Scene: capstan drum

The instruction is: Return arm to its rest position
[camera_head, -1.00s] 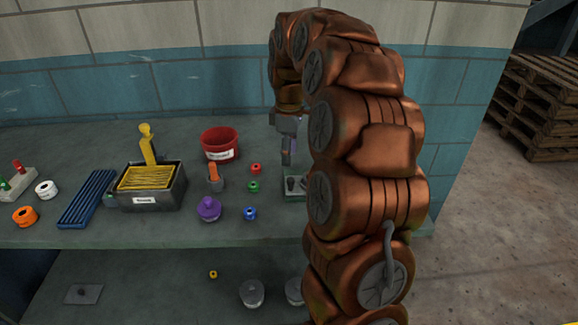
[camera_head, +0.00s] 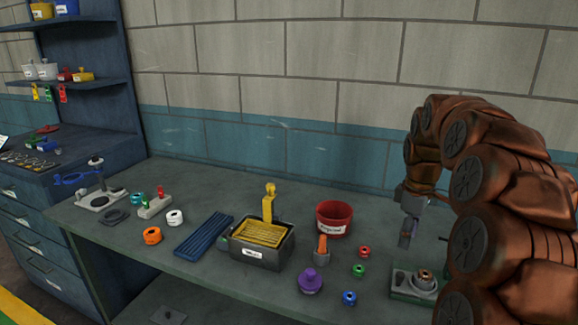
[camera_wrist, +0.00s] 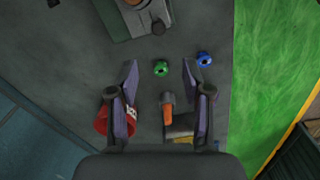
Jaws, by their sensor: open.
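My copper-coloured arm stands at the right of the head view, bent over at the top, with its end pointing down. My gripper (camera_head: 408,236) hangs above the bench near the small green fixture (camera_head: 412,287), which has a metal and orange ring part on top. In the wrist view the two fingers of my gripper (camera_wrist: 158,85) are spread apart with nothing held between them. A green ring (camera_wrist: 161,69) lies on the bench below, seen between the fingertips. My arm hides part of the bench's right end.
On the bench (camera_head: 190,268) stand a red bucket (camera_head: 334,217), a dark bin with a yellow tool (camera_head: 262,250), an orange-topped piece (camera_head: 321,248), a purple knob (camera_head: 310,281) and a blue ring (camera_head: 349,298). A blue ribbed tray (camera_head: 204,234) lies left. Shelves (camera_head: 75,84) stand far left.

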